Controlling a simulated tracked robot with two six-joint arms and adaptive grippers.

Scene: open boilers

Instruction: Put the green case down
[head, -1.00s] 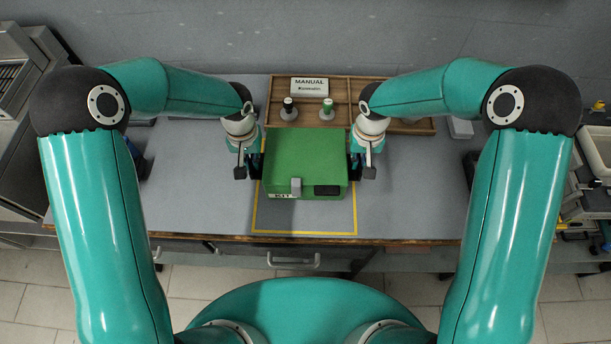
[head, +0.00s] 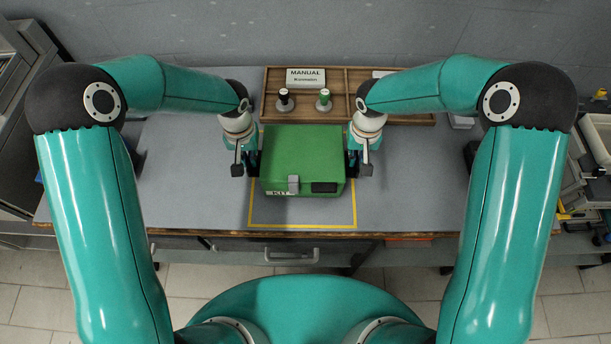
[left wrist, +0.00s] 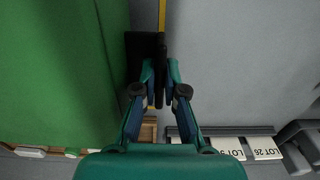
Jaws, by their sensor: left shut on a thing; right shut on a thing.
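The green case (head: 303,158) is shut, with a grey latch and a KIT label on its front. It is held level between my two grippers over the back part of a yellow-outlined area (head: 302,226) on the grey table. I cannot tell whether its underside touches the table. My left gripper (head: 252,164) is shut on the case's left side; in the left wrist view its fingers (left wrist: 160,85) close on a dark handle beside the green wall (left wrist: 55,70). My right gripper (head: 353,164) is shut on the case's right side, its fingertips partly hidden.
A wooden tray (head: 350,119) stands behind the case, with a MANUAL card (head: 306,78), a black-topped knob (head: 284,100) and a green-topped knob (head: 324,99). The grey table (head: 410,190) is clear to the right. A drawer handle (head: 291,256) is below the front edge.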

